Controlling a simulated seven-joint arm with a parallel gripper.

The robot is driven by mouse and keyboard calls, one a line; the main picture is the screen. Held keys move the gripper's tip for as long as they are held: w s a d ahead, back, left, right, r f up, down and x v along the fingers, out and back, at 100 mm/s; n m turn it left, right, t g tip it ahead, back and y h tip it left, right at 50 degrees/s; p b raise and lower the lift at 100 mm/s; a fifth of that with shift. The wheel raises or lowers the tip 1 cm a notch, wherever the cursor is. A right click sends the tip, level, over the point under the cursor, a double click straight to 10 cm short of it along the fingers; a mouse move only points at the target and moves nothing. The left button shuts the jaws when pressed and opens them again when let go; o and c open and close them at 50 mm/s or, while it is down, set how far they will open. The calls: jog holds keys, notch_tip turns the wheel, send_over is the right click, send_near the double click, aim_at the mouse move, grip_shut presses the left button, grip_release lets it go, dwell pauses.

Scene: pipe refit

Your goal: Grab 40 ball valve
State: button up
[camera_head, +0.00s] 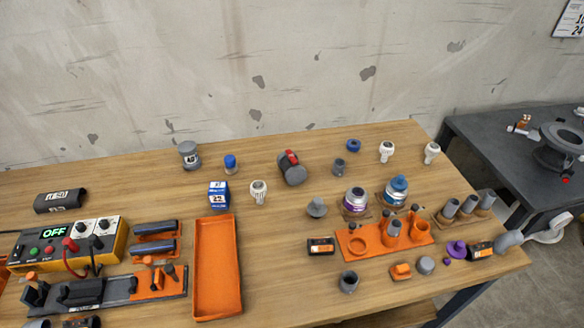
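A dark grey ball valve with a red handle (292,170) lies tilted on the wooden table, toward the back and near the middle. No size mark on it can be read. A grey cylinder with a white label (189,155) stands at the back left; its label seems to read 40. My gripper does not show in this view.
An empty orange tray (199,270) lies at the front middle. A yellow control box reading OFF (70,243) and an orange-black fixture stand left. White fittings, a blue box (218,194) and small cans (355,201) surround the valve. An orange holder (352,246) stands front right.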

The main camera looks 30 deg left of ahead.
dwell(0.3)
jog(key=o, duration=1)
